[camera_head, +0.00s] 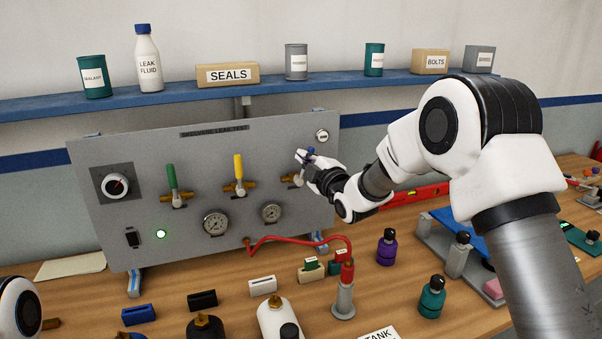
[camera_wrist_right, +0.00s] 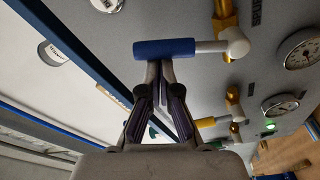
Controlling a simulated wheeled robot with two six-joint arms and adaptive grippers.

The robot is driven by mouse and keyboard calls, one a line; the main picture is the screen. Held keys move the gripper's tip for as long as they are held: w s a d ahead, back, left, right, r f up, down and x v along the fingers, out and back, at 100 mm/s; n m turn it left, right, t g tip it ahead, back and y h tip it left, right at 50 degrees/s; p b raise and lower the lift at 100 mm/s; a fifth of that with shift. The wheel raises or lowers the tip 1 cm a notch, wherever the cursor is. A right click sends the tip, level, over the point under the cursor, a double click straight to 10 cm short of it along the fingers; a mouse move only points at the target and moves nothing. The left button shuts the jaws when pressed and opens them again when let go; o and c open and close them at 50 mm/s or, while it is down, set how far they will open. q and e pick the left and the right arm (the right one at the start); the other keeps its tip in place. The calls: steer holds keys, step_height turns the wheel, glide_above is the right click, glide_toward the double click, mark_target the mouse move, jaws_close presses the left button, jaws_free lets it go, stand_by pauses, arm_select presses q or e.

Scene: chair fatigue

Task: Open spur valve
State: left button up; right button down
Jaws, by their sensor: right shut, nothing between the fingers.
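A grey upright panel (camera_head: 130,230) carries three valves: one with a green handle (camera_head: 171,176), one with a yellow handle (camera_head: 239,168) and one with a blue handle (camera_head: 311,151). My right gripper (camera_head: 304,157) is at the blue-handled valve, its fingers shut and empty. In the right wrist view the blue handle (camera_wrist_right: 165,48) lies crosswise just past the shut fingertips (camera_wrist_right: 160,68), touching or nearly touching them. Its white lever (camera_wrist_right: 225,45) joins a brass valve body (camera_wrist_right: 225,18). The gripper partly hides this valve in the head view. My left gripper is not in view.
Two gauges (camera_head: 215,222) (camera_head: 271,212), a dial (camera_head: 115,186) and a lit green lamp (camera_head: 161,234) are on the panel. A red hose (camera_head: 300,239) runs to a fitting on the bench. Bottles and small blocks crowd the bench front. A blue shelf (camera_head: 130,100) runs above the panel.

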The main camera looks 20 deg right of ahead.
steer(key=d+f+m+t+h+b, duration=0.1)
steer(key=d+f+m+b, duration=0.4)
steer(key=m+b, duration=0.6)
steer(key=shift+w+d+f+m+h, duration=0.25)
steer(key=shift+w+d+m+h, duration=0.35)
steer(key=shift+m, duration=0.9)
steer(key=shift+s+f, duration=0.1)
steer(key=shift+s, duration=0.15)
steer(key=r+p, duration=0.1)
steer(key=r, duration=0.1)
steer(key=r+p, duration=0.1)
steer(key=r, duration=0.1)
steer(key=shift+w+p, duration=0.3)
steer(key=shift+w, duration=0.05)
steer(key=shift+s, duration=0.2)
steer(key=s+f+b, duration=0.1)
steer(key=s+b, duration=0.2)
steer(key=s, duration=0.6)
steer(key=shift+s+d, duration=0.2)
steer(key=shift+d, duration=0.05)
steer(key=shift+f, duration=0.1)
